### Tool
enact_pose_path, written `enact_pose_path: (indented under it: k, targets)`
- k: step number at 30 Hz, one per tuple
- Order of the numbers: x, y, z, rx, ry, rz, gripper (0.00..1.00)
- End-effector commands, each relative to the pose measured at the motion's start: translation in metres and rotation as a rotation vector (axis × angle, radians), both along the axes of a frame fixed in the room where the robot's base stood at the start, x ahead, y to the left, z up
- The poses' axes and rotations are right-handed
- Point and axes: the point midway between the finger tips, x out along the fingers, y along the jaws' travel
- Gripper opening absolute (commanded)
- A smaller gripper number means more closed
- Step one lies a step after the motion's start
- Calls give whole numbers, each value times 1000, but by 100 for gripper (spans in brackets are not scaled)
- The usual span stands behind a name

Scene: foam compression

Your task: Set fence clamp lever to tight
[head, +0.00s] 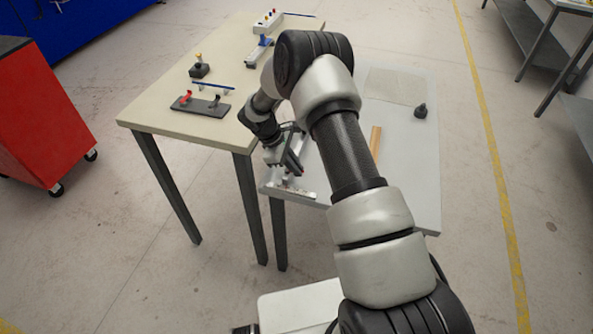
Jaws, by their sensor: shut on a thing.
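The fence (290,191) is a pale metal bar at the front left corner of the grey table. My gripper (283,165) points down just above and behind this bar. It is shut on a small part at the fence, which I take to be the fence clamp lever. The fingers and wrist hide most of the lever, so its angle cannot be made out.
The grey table (410,165) holds a wooden strip (376,140), a flat pale sheet (395,86) and a dark knob (421,110).

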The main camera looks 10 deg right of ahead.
Motion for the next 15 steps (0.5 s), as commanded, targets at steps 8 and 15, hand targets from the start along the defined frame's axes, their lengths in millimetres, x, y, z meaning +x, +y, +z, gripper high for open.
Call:
enact_pose_path:
  k: [8, 15]
  targets:
    - [0, 2, 1, 4, -2, -21, 0]
    - [0, 1, 1, 3, -1, -20, 26]
